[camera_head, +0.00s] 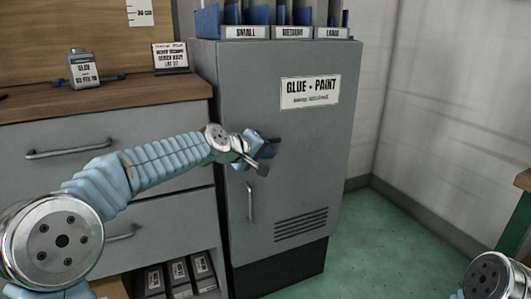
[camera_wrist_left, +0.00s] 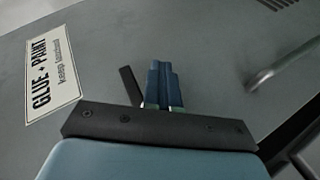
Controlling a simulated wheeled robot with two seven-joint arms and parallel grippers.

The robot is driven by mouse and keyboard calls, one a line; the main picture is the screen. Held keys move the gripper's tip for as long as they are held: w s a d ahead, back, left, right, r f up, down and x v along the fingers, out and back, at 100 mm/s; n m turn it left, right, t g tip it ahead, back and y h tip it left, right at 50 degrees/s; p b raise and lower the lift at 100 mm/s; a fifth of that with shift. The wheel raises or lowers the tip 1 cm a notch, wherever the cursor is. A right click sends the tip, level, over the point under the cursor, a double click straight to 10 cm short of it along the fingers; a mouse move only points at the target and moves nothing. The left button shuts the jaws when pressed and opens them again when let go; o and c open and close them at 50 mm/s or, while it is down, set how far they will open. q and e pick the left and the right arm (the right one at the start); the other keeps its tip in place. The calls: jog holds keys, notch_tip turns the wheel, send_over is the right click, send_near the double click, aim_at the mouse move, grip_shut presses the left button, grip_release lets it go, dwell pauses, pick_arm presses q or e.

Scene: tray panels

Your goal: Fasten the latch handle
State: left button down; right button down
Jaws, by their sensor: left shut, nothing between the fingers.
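The grey cabinet (camera_head: 305,135) labelled "GLUE + PAINT" stands in the middle of the head view with its door flush in the front. A short dark bar, seemingly the latch handle (camera_head: 274,140), shows just beyond my left gripper (camera_head: 266,150). In the left wrist view the latch handle (camera_wrist_left: 131,86) is a dark, tilted bar close beside the shut blue fingers (camera_wrist_left: 163,84). I cannot tell whether they touch. The fingers hold nothing and point at the door. My gripper hides the latch's base. My right gripper is out of view; only part of that arm shows at bottom right.
A vertical pull handle (camera_head: 249,202) sits lower on the door and also shows in the left wrist view (camera_wrist_left: 284,67). Bins (camera_head: 292,32) stand on the cabinet. A drawer unit (camera_head: 100,145) with a glue bottle (camera_head: 82,70) is at left. Green floor (camera_head: 400,235) is clear at right.

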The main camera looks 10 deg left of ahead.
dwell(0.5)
pick_arm(q)
notch_tip(320, 180, down, 5)
jog(key=b, duration=0.4)
jog(key=s+a+f+b, duration=0.2)
jog(key=s+a, duration=0.3)
jog(key=s, duration=0.3)
jog(key=shift+b, duration=0.4)
jog(key=shift+s+f, duration=0.1)
